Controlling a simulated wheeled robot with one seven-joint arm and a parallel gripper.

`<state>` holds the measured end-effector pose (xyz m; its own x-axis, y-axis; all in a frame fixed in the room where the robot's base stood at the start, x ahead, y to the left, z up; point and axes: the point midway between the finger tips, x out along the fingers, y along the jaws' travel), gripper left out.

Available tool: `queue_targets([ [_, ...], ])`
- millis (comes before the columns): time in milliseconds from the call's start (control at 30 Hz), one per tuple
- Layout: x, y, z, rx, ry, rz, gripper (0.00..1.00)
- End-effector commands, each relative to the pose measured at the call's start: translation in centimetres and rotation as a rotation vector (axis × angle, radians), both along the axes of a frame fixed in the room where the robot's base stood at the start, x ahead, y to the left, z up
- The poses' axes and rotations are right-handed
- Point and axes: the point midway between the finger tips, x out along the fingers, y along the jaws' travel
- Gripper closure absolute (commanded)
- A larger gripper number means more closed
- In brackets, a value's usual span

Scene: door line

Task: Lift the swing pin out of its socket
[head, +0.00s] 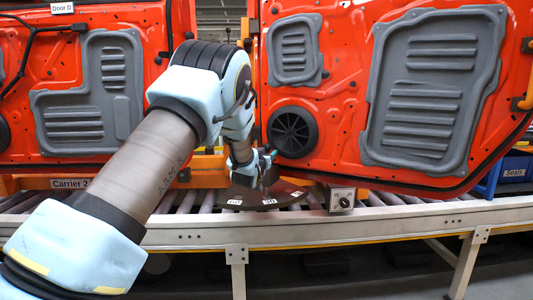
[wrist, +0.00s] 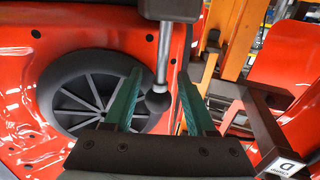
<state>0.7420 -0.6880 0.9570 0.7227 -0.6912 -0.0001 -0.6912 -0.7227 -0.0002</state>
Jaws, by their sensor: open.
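A grey metal rod with a dark block at its top and a black ball at its lower end shows in the wrist view; it looks like the swing pin (wrist: 162,60). My gripper (wrist: 160,78) has two green fingers, spread apart. The rod's ball appears between them, and I see no finger touching it. I cannot tell how far in depth the ball is from the fingers. In the head view my gripper (head: 266,168) is low between the two doors, beside the round black speaker. I cannot make out the pin there, and its socket is not clearly visible.
A red door with a round black speaker (head: 292,132) hangs close on the right; another red door (head: 75,140) is left. An orange post (wrist: 242,40) and a dark bracket marked D (wrist: 265,125) stand right in the wrist view. A roller conveyor (head: 380,219) runs below.

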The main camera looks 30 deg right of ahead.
Motion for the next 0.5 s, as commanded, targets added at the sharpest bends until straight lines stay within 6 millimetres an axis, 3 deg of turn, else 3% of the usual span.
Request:
queue_targets([
  [267, 0.09, -0.06, 0.00, 0.000, 0.000, 0.000, 0.45],
  [500, 0.07, -0.05, 0.00, 0.000, 0.000, 0.000, 0.72],
])
